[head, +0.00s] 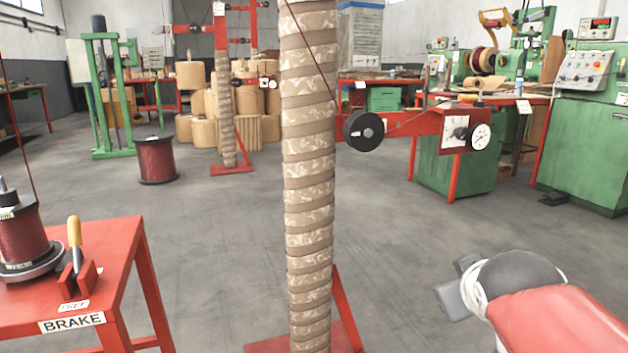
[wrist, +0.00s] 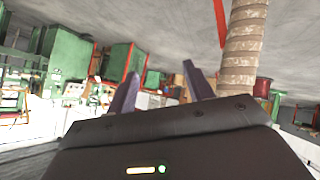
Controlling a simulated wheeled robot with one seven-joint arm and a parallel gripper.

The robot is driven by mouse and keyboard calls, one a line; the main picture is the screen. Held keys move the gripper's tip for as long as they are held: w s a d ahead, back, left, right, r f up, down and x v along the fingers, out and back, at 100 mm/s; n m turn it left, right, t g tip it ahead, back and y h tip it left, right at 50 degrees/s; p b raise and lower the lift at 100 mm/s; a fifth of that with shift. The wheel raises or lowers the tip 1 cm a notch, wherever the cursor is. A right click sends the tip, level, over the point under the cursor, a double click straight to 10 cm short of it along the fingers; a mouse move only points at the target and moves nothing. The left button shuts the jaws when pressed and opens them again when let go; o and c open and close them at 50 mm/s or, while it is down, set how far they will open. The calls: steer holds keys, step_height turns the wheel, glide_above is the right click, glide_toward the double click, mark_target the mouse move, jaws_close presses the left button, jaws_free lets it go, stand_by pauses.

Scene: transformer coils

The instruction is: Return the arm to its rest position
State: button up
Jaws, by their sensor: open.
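My arm (head: 553,315) reaches in from the lower right of the head view, with a red link and a dark rounded joint wrapped in a pale cable. My gripper (head: 458,285) shows only partly beyond that joint, as grey parts over the floor. In the wrist view my gripper (wrist: 161,80) has its two dark fingers spread apart, with nothing between them. That view is upside down, with the floor at the top.
A tall wrapped column (head: 308,180) stands close in front, left of my arm; it also shows in the wrist view (wrist: 243,50). A red brake table (head: 85,270) holds a wire spool (head: 25,240) at left. Green machines (head: 590,150) stand at right. Floor around my gripper looks clear.

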steer(key=s+a+f+m+g+y, duration=0.2)
steer(key=s+a+f+g+y, duration=0.15)
steer(key=s+a+f, duration=0.6)
steer(key=s+d+r+p, duration=0.1)
steer(key=s+r+p, duration=0.2)
steer(key=r+p, duration=0.9)
steer(key=shift+d+m+g+h+p, duration=0.25)
steer(key=shift+m+g+h+p, duration=0.15)
steer(key=shift+p, duration=0.2)
